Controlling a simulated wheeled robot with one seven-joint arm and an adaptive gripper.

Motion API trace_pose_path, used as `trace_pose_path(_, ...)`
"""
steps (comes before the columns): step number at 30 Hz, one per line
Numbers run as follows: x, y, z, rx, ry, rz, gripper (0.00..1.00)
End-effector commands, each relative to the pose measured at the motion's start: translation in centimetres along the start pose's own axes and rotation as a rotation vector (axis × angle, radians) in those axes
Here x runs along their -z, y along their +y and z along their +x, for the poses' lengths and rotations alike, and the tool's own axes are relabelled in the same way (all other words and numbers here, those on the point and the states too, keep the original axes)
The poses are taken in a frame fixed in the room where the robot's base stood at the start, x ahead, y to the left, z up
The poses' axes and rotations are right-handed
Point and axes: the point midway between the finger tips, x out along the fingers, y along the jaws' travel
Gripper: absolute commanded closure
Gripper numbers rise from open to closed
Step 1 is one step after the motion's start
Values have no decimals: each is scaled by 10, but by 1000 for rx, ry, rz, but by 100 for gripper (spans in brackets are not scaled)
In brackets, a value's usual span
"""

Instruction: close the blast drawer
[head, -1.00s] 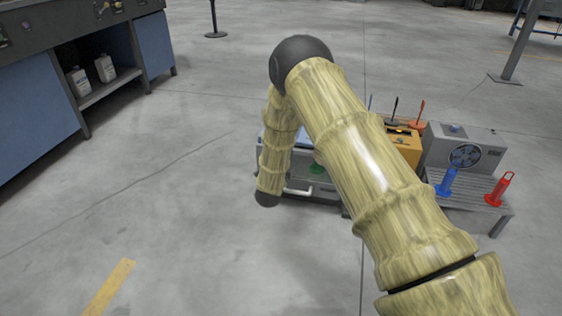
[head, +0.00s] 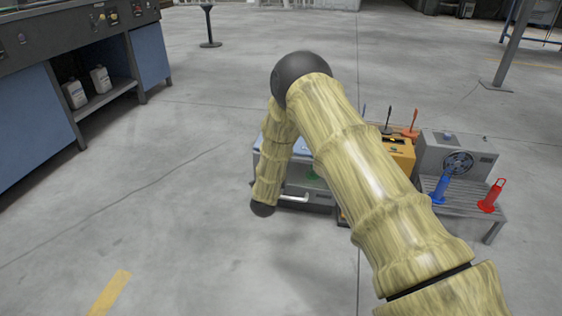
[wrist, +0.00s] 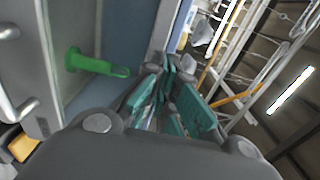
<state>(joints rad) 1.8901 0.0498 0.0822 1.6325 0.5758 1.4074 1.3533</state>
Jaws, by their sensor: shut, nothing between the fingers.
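The blast drawer sits low in a grey cabinet in the head view, partly behind my arm. Its pale handle (head: 293,197) shows right of my forearm's lower end. In the wrist view the drawer front (wrist: 48,85) stands on edge at the left, with a bar handle (wrist: 8,105) on its outer side. The drawer looks open. A green peg-like item (wrist: 95,64) is behind the front and shows as a green spot in the head view (head: 313,175). My gripper (wrist: 168,85) has teal fingers, shut and empty, right of the green item. It is hidden in the head view.
A low grey table (head: 470,208) right of the cabinet bears a grey fan unit (head: 440,155), a blue handled item (head: 439,188) and a red one (head: 491,196). A yellow box (head: 399,153) stands behind my arm. A workbench (head: 150,55) is at the left. Open floor lies in front.

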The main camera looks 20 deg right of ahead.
Motion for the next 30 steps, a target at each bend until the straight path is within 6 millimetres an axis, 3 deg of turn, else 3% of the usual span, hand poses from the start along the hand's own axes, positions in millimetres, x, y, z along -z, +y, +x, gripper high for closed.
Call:
trace_pose_path(16, -7, 0, -98, -9, -7, -3, 100)
trace_pose_path(21, -6, 1, -114, -8, -6, -3, 100)
trace_pose_path(30, -4, 8, -124, -27, -17, -31, 100)
